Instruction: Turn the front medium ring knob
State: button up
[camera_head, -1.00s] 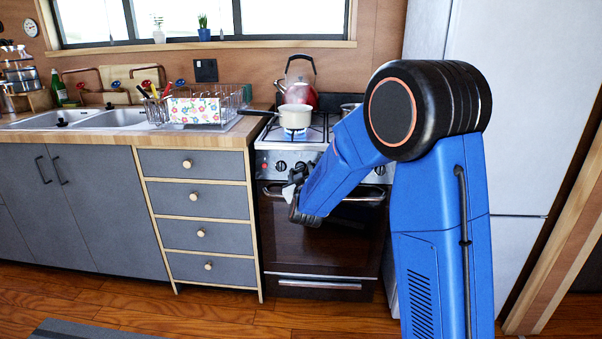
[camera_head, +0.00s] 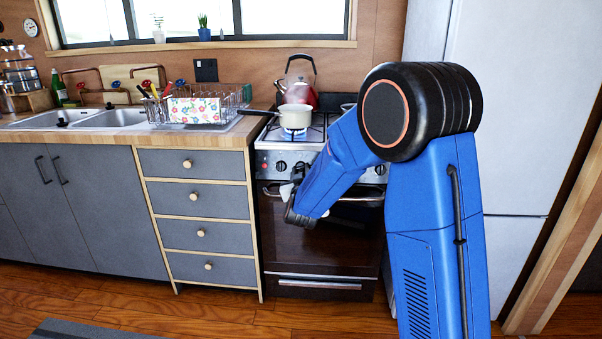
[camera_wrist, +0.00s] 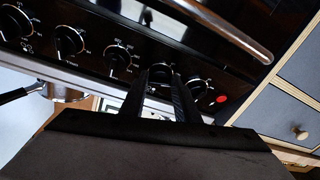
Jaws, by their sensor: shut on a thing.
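The stove's front panel (camera_head: 268,165) carries a row of black knobs with white markings. In the wrist view, which is turned over, my gripper (camera_wrist: 161,84) reaches the panel with its two black fingers on either side of one knob (camera_wrist: 160,70). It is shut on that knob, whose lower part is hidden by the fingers. A neighbouring knob (camera_wrist: 118,58) is on the left and another knob (camera_wrist: 196,87) is close on the right. In the head view, my arm hides the right part of the panel and most of the gripper.
A cream pot (camera_head: 295,116) stands on the hob, its handle pointing left. A red kettle (camera_head: 300,92) stands behind it. The oven handle (camera_head: 350,198) sticks out below the knobs. Drawers (camera_head: 200,197) adjoin on the left and a fridge (camera_head: 530,120) on the right.

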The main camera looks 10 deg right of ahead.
jog(key=m+h, duration=0.1)
jog(key=m, duration=0.1)
jog(key=m+h, duration=0.1)
jog(key=m, duration=0.2)
jog(key=m+g+h, duration=0.1)
jog(key=m, duration=0.2)
jog(key=shift+w+a, duration=0.15)
jog(key=shift+a, duration=0.25)
jog(key=m+g+h, duration=0.1)
jog(key=m, duration=0.3)
jog(key=m+g+h, duration=0.1)
jog(key=m, duration=0.2)
jog(key=shift+w+a+r+m+h, duration=0.1)
jog(key=shift+a+r+m+h, duration=0.1)
jog(key=shift+m+h, duration=0.15)
jog(key=m+g, duration=0.1)
jog(key=m, duration=0.1)
jog(key=m+g, duration=0.1)
jog(key=m, duration=0.2)
jog(key=shift+w+r, duration=0.1)
jog(key=shift+r, duration=0.1)
jog(key=shift+r+m+g, duration=0.1)
jog(key=shift+m+g, duration=0.6)
jog(key=shift+m, duration=1.45)
jog(key=o, duration=1)
jog(key=shift+o, duration=0.2)
jog(key=shift+a, duration=0.1)
